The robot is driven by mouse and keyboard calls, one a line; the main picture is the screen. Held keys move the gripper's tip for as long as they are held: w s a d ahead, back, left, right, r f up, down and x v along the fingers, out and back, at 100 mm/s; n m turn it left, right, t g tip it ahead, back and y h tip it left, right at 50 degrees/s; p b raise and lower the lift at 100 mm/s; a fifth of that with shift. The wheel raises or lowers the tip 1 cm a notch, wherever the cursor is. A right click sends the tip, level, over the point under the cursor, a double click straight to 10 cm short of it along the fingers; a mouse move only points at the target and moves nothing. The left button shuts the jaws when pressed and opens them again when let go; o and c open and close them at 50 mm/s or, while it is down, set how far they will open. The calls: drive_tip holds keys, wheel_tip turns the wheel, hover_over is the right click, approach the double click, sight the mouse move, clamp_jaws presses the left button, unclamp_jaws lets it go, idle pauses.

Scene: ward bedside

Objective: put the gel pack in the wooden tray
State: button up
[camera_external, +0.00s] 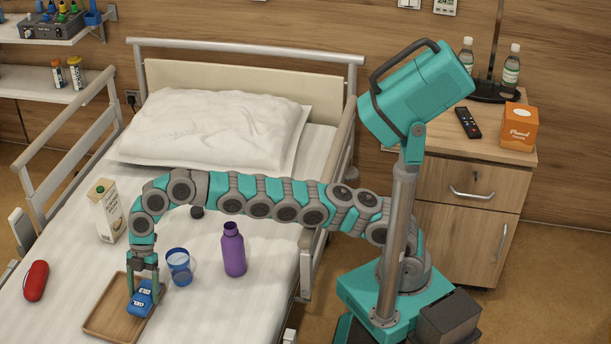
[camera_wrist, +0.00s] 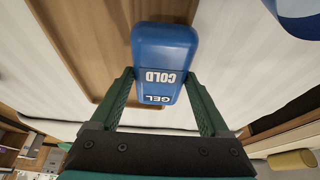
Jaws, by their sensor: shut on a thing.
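The blue gel pack (camera_external: 143,300), lettered "COLD GEL", is between the fingers of my gripper (camera_external: 143,285). The wrist view shows the gel pack (camera_wrist: 163,60) with a green finger of my gripper (camera_wrist: 162,90) against each side. The wooden tray (camera_external: 98,322) lies on the bed, and the gel pack is over its right part in the outside view. The tray (camera_wrist: 95,60) also shows behind the gel pack in the wrist view. I cannot tell whether the pack touches the tray floor.
A blue mug (camera_external: 180,268) stands close right of the tray, with a purple bottle (camera_external: 233,252) beyond it. A carton (camera_external: 106,212) stands behind the tray. A red case (camera_external: 36,281) lies to the left. Bed rails (camera_external: 325,215) flank the mattress.

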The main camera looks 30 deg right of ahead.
drive_tip(key=shift+f, duration=0.3)
drive_tip(key=o, duration=1.4)
drive_tip(key=shift+o, duration=0.2)
